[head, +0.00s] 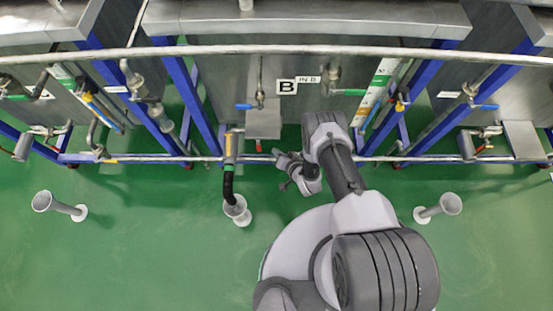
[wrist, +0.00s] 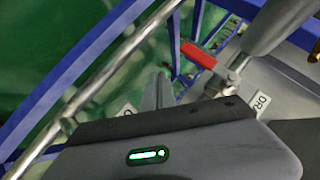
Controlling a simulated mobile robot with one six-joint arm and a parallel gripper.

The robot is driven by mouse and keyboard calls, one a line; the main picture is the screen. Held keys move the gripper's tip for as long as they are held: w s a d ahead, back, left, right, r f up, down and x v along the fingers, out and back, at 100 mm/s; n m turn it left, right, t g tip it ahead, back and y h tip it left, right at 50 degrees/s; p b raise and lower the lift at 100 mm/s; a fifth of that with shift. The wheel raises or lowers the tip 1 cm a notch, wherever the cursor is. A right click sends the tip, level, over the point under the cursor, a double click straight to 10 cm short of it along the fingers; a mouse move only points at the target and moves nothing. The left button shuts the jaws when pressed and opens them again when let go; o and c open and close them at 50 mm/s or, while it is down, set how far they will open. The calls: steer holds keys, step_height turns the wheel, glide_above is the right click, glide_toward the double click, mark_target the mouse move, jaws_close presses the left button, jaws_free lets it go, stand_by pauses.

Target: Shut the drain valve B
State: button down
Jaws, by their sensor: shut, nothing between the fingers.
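Tank B (head: 215,80) is at the top centre in the head view, with a black B sign (head: 287,87). In the wrist view a red lever handle (wrist: 198,55) sits on a metal valve (wrist: 228,77) by a thick grey pipe (wrist: 275,25). The lever points up and left, roughly crosswise to that pipe. A label starting "DRA" (wrist: 262,103) is partly hidden below it. In the head view a small bit of red (head: 259,147) shows below the tank. My gripper (head: 284,160) is below tank B; its shut, empty fingers (wrist: 158,90) are left of the red lever, apart from it.
A blue-handled valve (head: 244,106) and a grey box (head: 263,124) are below the B sign. A black hose (head: 228,185) runs into a floor funnel (head: 237,208). Blue frame legs (head: 203,110) and a long front pipe (head: 220,51) limit room. The green floor in front is largely open.

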steer(key=s+d+p, duration=0.2)
steer(key=s+d, duration=0.5)
stand_by(0.3)
